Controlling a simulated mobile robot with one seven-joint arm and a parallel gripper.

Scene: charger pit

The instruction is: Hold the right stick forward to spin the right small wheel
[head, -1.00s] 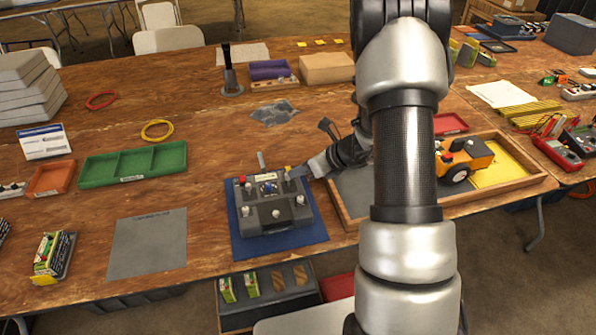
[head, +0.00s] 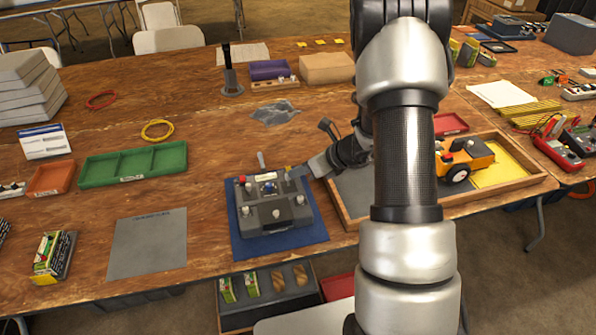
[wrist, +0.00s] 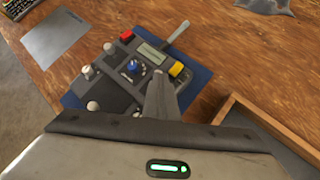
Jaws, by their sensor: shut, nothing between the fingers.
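The grey controller box (head: 262,221) lies on a blue mat (head: 318,235), with a red button, a yellow button, a blue knob and several pale stick knobs. A pale knob (head: 300,199) stands on its right side. In the wrist view the box (wrist: 118,92) shows a blue knob (wrist: 135,67) and a yellow button (wrist: 177,68). My gripper (head: 292,173) is shut and empty at the box's far right corner, beside the yellow button. My fingers (wrist: 160,92) cover part of the box's right side there; I cannot tell whether they touch a stick.
A wooden-rimmed tray (head: 345,216) right of the box holds an orange vehicle (head: 478,158) with a dark wheel (head: 457,174); my arm hides part of it. A green tray (head: 134,163) and a grey sheet (head: 148,243) lie left. The table between them is clear.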

